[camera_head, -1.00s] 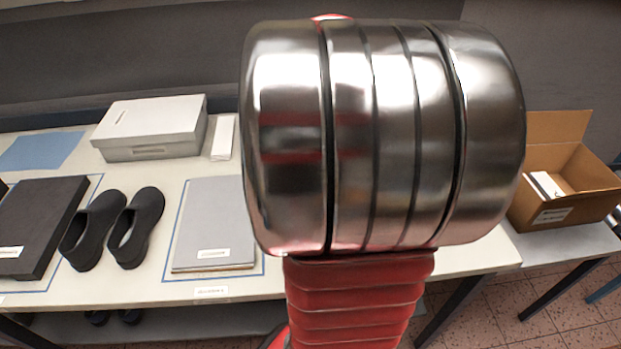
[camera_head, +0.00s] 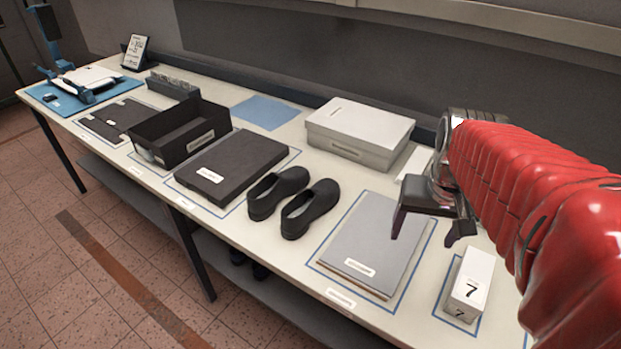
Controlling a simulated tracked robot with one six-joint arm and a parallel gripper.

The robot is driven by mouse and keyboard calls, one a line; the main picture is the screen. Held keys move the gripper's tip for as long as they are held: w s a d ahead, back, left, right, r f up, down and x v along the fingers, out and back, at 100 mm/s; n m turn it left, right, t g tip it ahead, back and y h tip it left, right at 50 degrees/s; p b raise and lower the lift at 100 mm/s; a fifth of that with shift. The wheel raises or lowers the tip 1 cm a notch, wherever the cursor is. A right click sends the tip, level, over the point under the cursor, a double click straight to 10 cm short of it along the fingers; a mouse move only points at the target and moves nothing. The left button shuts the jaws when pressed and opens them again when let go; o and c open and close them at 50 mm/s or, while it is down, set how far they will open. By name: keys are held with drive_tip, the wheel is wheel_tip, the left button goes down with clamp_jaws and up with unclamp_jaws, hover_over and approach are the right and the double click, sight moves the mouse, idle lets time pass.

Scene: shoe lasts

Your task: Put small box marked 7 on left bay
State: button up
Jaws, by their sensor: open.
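The small box marked 7 (camera_head: 475,277) is white and stands at the right end of the table, inside a blue outline. A black 7 shows on its upper face and another on its front. My gripper (camera_head: 422,238) is open and empty, with its jaws hanging above the right part of a flat grey board (camera_head: 375,240), to the left of the box and apart from it. Several blue-outlined bays line the table's front. Their labels are too small to read, so I cannot tell which is the left bay.
Black shoes (camera_head: 310,207), a black lid (camera_head: 230,166) and an open black box (camera_head: 182,137) stand left of the grey board. A large pale box (camera_head: 360,132) stands behind. A blue mat (camera_head: 266,112) lies bare at the back. My red arm covers the right side.

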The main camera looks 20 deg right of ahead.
drive_tip(key=s+a+r+n+t, duration=0.1)
drive_tip(key=a+n, duration=0.1)
drive_tip(key=a, duration=0.6)
drive_tip(key=s+a+r+n+t+y, duration=0.1)
drive_tip(key=a+n+t, duration=0.1)
drive_tip(key=a, duration=0.6)
drive_tip(key=shift+s+a+n+t, duration=0.3)
drive_tip(key=shift+a+n, duration=0.1)
drive_tip(key=shift+n, duration=0.4)
